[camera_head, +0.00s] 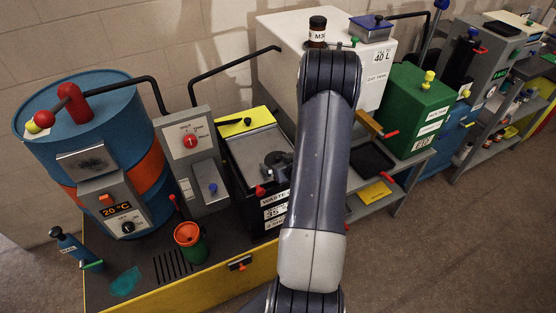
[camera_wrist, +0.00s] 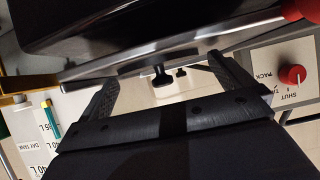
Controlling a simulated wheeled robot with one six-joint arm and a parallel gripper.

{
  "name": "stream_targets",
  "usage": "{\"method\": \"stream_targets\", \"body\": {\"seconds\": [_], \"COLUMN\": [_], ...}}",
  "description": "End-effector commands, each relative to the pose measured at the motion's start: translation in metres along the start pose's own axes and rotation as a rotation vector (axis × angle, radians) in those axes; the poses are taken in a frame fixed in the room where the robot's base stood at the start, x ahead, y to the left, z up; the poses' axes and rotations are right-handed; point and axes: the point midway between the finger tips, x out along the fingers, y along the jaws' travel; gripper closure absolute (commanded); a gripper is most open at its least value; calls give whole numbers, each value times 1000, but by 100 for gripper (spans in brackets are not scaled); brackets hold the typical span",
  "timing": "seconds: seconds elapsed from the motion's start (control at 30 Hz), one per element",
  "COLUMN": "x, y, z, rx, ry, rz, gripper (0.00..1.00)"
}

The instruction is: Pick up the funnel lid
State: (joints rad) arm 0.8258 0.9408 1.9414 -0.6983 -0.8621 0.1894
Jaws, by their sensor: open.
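A black waste box stands left of my arm in the head view, with a flat grey metal top (camera_head: 252,150) and a yellow back edge. I cannot tell for sure which part is the funnel lid. In the wrist view a dark panel with a shiny metal edge (camera_wrist: 150,62) lies just beyond my gripper (camera_wrist: 163,72). A small black knob (camera_wrist: 161,76) shows between the fingers, apart from both. My gripper is open and empty. In the head view my upper arm hides much of the area around it.
An orange funnel (camera_head: 187,234) on a green can stands front left. A blue drum (camera_head: 85,130) is behind it. A grey control box with a red knob (camera_head: 190,140) stands left of the waste box. A white day tank (camera_head: 280,50) and a green box (camera_head: 415,110) stand right.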

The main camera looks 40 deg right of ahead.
Motion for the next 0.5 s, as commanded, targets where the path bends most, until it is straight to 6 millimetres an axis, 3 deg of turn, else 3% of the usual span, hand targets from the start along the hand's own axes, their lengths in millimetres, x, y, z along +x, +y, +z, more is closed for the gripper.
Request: {"method": "stream_targets", "body": {"seconds": [0.13, 0.5], "x": [0, 0], "y": [0, 0], "z": [0, 0], "rx": [0, 0], "ry": [0, 0], "rz": [0, 0], "gripper": [0, 30]}}
